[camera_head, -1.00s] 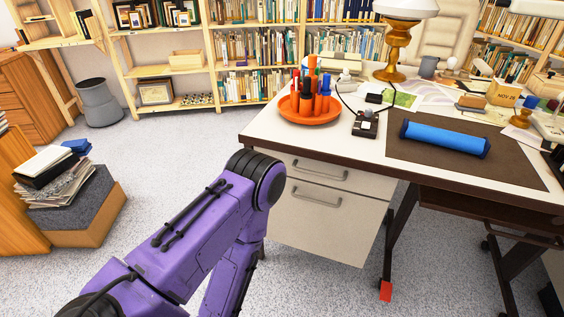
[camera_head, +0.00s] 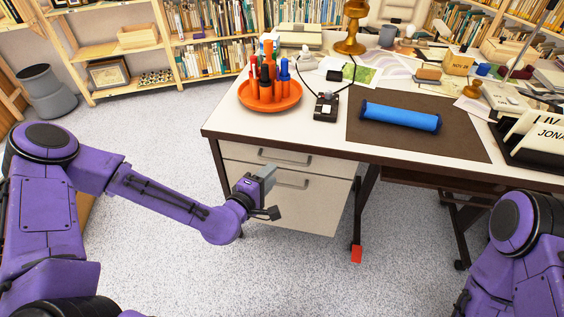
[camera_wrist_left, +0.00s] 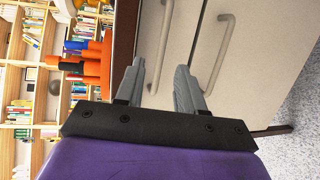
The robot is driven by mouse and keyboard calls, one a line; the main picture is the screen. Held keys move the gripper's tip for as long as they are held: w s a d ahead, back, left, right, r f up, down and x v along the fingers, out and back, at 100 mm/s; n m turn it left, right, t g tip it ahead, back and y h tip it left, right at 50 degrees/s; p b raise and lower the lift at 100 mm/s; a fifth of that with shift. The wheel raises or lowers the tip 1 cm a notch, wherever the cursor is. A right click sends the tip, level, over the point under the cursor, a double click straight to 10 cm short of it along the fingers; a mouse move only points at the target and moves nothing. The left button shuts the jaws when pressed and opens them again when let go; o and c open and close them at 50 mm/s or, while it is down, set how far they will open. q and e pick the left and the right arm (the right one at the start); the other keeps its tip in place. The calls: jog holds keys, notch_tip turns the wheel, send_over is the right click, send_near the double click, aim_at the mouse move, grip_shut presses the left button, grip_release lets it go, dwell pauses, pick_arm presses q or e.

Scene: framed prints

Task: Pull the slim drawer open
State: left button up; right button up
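The slim drawer (camera_head: 240,152) is the upper, shallow front in the pale desk pedestal. It looks closed. Its grey bar handle (camera_head: 285,158) is visible in the head view. In the left wrist view, the slim drawer's handle (camera_wrist_left: 163,45) appears in line with the gap between my fingers, apparently untouched. My left gripper (camera_head: 267,180) is in front of the pedestal, just below that handle in the head view. Its two fingers (camera_wrist_left: 161,78) are apart and empty. My right arm shows at lower right, but its gripper is out of view.
The deeper drawer (camera_head: 310,210) below has its own handle (camera_wrist_left: 222,52). On the desktop (camera_head: 225,125) stand an orange tray (camera_head: 257,103) of bottles, a small dark device (camera_head: 326,107) and a blue roll (camera_head: 400,115) on a brown mat. Floor left of the desk is clear.

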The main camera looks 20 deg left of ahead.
pick_arm(q)
jog(key=x, duration=0.7)
jog(key=shift+w+f, duration=0.15)
jog(key=shift+w, duration=0.05)
grip_shut()
